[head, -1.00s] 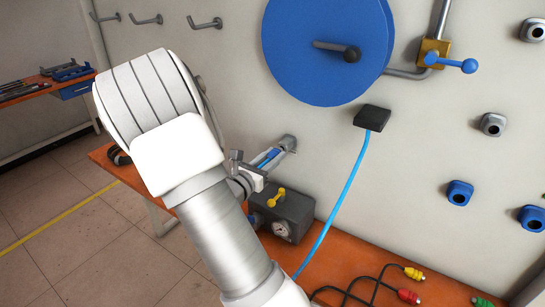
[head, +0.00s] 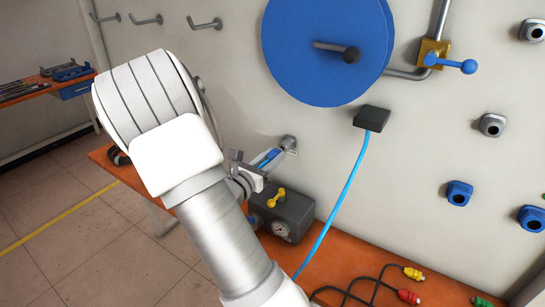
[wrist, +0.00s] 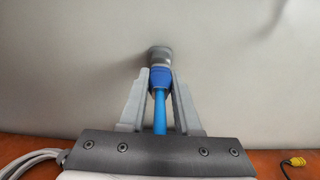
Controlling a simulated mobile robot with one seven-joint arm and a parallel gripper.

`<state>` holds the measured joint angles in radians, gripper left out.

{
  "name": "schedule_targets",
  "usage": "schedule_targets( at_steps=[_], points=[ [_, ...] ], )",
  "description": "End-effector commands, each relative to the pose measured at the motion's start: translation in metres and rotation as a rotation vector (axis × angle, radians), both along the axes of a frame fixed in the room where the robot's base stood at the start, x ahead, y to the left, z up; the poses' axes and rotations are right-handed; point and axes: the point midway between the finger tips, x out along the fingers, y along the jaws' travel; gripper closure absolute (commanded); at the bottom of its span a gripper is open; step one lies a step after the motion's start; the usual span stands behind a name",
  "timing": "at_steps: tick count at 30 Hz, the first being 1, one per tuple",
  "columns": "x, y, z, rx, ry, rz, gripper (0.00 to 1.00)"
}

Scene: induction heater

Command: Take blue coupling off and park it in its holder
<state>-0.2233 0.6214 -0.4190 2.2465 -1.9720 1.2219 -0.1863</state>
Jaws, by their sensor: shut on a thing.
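The blue coupling (wrist: 160,78) is between the fingers of my gripper (wrist: 160,84), which is shut on it. Its blue hose (wrist: 160,112) runs back between the fingers. The coupling's front end meets a grey metal wall fitting (wrist: 159,55); I cannot tell whether the two are locked together. In the head view the blue coupling (head: 268,158) shows partly behind my gripper (head: 260,167), close to the grey wall fitting (head: 288,143). Blue sockets (head: 459,193) and grey sockets (head: 492,125) are on the wall at right; which one is the coupling's holder is unclear.
A dark grey box with a gauge and yellow handle (head: 284,214) stands on the orange bench (head: 345,263) just below my gripper. A light-blue hose (head: 343,197) hangs from a black wall block (head: 372,118). A large blue disc (head: 322,75) is above. Cables with coloured plugs (head: 408,296) lie at lower right.

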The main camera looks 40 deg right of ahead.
Motion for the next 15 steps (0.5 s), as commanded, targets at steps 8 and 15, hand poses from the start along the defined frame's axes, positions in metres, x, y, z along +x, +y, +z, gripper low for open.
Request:
schedule_targets(
  at_steps=[8,15],
  points=[
    [0.0006,-0.0017,0.0001,-0.001,0.000,0.000,1.00],
    [0.0020,-0.0052,0.0001,-0.001,0.000,-0.001,1.00]
  ],
)
